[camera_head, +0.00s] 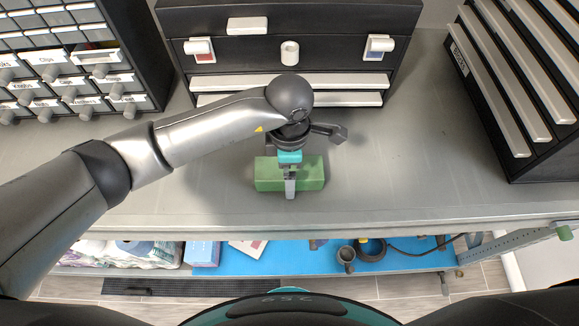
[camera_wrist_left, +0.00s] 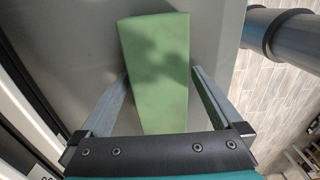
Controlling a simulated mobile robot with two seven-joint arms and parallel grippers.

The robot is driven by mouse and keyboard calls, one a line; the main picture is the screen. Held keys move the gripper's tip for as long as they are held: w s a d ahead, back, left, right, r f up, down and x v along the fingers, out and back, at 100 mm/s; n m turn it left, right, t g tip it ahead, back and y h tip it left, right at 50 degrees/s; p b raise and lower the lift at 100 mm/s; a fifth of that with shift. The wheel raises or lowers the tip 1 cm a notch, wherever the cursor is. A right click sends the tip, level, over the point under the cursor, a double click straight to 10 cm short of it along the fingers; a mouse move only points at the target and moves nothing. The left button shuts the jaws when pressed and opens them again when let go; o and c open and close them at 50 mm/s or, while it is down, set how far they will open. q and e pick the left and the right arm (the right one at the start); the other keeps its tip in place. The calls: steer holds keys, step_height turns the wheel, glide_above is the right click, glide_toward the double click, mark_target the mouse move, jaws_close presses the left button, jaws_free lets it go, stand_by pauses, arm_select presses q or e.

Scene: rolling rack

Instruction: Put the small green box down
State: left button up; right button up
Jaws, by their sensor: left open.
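The small green box (camera_head: 312,172) lies on the grey top surface of the rack, near its front edge, in the head view. My left gripper (camera_head: 290,185) is over the box, coming from the left arm, and hides its middle. In the left wrist view the green box (camera_wrist_left: 158,75) lies between the two fingers of my left gripper (camera_wrist_left: 160,85). The fingers are open, with a gap on both sides of the box. The box appears to rest flat on the surface. My right gripper is not in view.
The grey top (camera_head: 420,180) is clear to the right of the box. A black drawer unit (camera_head: 290,50) stands behind it, small-parts drawers (camera_head: 75,65) at the back left, and another drawer unit (camera_head: 515,80) at the right. A lower blue shelf (camera_head: 310,262) holds several items.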

arm_select(q)
step_height(320, 180, up, 12)
steer(key=shift+r, duration=0.15)
stand_by(0.4)
